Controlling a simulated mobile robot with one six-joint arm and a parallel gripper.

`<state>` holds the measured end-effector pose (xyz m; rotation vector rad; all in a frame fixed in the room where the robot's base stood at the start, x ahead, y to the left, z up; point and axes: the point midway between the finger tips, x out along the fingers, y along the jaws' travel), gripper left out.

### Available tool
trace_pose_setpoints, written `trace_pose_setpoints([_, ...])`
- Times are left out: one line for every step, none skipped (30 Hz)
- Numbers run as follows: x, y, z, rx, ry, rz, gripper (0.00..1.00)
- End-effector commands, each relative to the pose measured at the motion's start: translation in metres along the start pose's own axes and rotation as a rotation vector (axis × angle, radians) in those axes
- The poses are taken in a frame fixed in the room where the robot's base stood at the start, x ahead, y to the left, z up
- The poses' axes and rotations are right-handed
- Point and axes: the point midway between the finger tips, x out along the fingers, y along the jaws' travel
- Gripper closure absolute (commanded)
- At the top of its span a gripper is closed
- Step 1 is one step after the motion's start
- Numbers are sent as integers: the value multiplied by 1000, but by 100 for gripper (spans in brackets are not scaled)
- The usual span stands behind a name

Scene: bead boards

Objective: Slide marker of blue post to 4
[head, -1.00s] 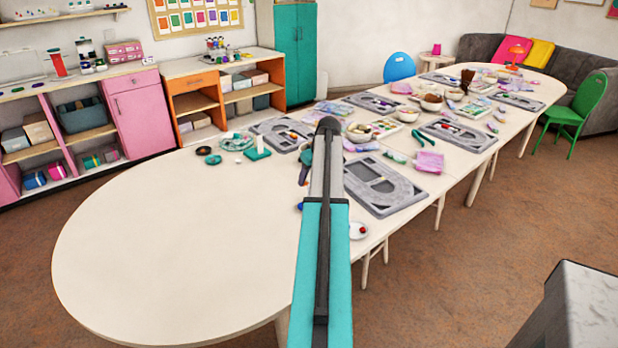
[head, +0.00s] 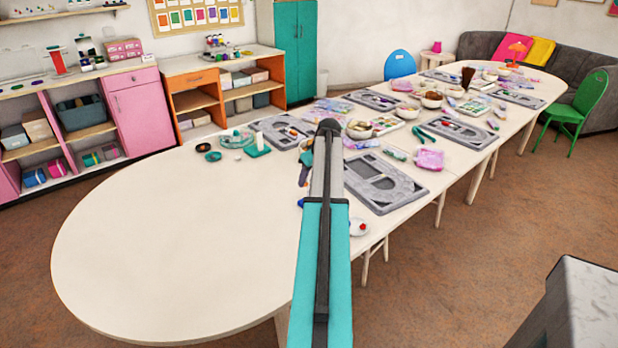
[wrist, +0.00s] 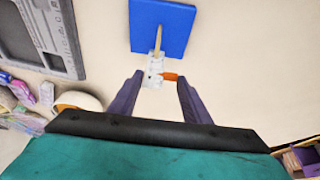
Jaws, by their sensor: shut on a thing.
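The blue post shows in the wrist view as a blue square base (wrist: 163,30) with a thin pale post (wrist: 158,40) on it. A white marker (wrist: 153,72) with an orange tip (wrist: 170,76) is at the near end of the post. My gripper (wrist: 160,78) is shut on the marker, with its purple fingers on either side. Any scale or numbers cannot be read. In the head view my arm hides most of this spot; only part of my gripper (head: 305,172) and a small blue bit (head: 300,203) show beside it.
A grey bead board (head: 378,186) lies right of my arm, with a small white dish (head: 358,228) nearer. A teal-based post (head: 257,146) and a teal tray (head: 236,138) stand farther left. The near left tabletop (head: 165,235) is clear. Boards and bowls fill the far table.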

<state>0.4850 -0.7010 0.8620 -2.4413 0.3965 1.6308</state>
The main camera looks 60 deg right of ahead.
Motion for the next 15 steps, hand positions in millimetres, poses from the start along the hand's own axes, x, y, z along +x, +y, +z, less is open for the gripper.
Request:
trace_pose_setpoints([1,1,1,0,-1,2,77])
trace_pose_setpoints([2,1,1,0,-1,2,77])
trace_pose_setpoints([3,1,2,0,-1,2,77])
trace_pose_setpoints([3,1,2,0,-1,2,77])
trace_pose_setpoints([4,1,2,0,-1,2,77])
trace_pose_setpoints([4,1,2,0,-1,2,77])
trace_pose_setpoints([5,1,3,0,-1,2,77])
trace_pose_setpoints([5,1,3,0,-1,2,77])
trace_pose_setpoints([6,1,3,0,-1,2,77])
trace_pose_setpoints([7,1,4,0,-1,2,77])
trace_pose_setpoints([7,1,4,0,-1,2,77])
trace_pose_setpoints([8,1,4,0,-1,2,77])
trace_pose_setpoints([8,1,4,0,-1,2,77])
trace_pose_setpoints([9,1,4,0,-1,2,77])
trace_pose_setpoints([10,1,5,0,-1,2,77])
